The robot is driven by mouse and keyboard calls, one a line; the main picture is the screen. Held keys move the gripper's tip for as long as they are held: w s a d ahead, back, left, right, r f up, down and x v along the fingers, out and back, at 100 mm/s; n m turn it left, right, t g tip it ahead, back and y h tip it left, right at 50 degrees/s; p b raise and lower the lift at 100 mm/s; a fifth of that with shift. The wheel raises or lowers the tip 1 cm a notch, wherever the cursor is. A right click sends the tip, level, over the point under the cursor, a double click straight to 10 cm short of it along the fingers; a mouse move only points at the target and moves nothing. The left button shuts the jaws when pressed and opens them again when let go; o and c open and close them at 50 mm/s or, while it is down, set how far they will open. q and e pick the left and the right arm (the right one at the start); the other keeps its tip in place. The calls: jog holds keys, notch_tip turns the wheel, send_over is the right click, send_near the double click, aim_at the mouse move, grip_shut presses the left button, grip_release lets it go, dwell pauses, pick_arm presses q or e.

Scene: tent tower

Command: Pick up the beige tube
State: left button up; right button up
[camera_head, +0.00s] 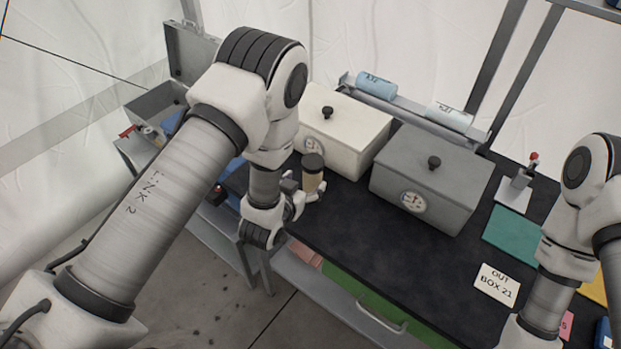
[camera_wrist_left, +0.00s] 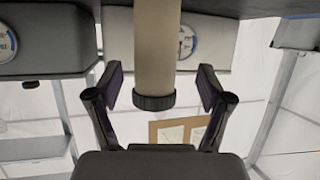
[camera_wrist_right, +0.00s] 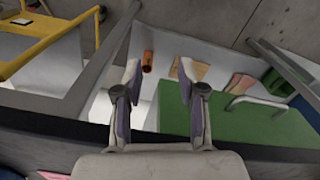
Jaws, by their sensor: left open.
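The beige tube (camera_head: 312,178) stands upright near the left end of the dark bench top, with a dark cap on its upper end. In the left wrist view the beige tube (camera_wrist_left: 156,45) appears upside down, its dark cap pointing down in the picture. My left gripper (camera_head: 313,193) is open beside the tube. In the left wrist view the fingers of my left gripper (camera_wrist_left: 160,82) are spread on either side of the tube, with gaps showing. My right gripper (camera_wrist_right: 159,69) is open and empty over the bench's front side; the head view does not show its fingers.
A white box (camera_head: 345,125) with a knob and dial stands just behind the tube. A grey box (camera_head: 432,180) stands to the right. Blue rolls (camera_head: 376,86) lie on a back rail. An OUT BOX 21 card (camera_head: 497,285) lies at the front right. The bench middle is clear.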

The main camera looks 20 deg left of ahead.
aim_at(309, 181)
pick_arm(q)
jog(key=x, duration=0.3)
jog(key=b+x, duration=0.1)
jog(key=x, duration=0.1)
jog(key=shift+d+f, duration=0.15)
jog(key=shift+d, duration=0.25)
jog(key=shift+s+a, duration=0.1)
jog(key=shift+s+a+r, duration=0.1)
jog(key=shift+s+r, duration=0.1)
jog(key=c, duration=0.5)
jog(key=shift+s, duration=0.1)
jog(key=c, duration=0.6)
jog(key=shift+c, duration=1.1)
pick_arm(e)
jog(key=shift+w+d+f, duration=0.15)
jog(key=shift+f, duration=0.3)
jog(key=shift+w+d+f, duration=0.15)
jog(key=shift+f, duration=0.3)
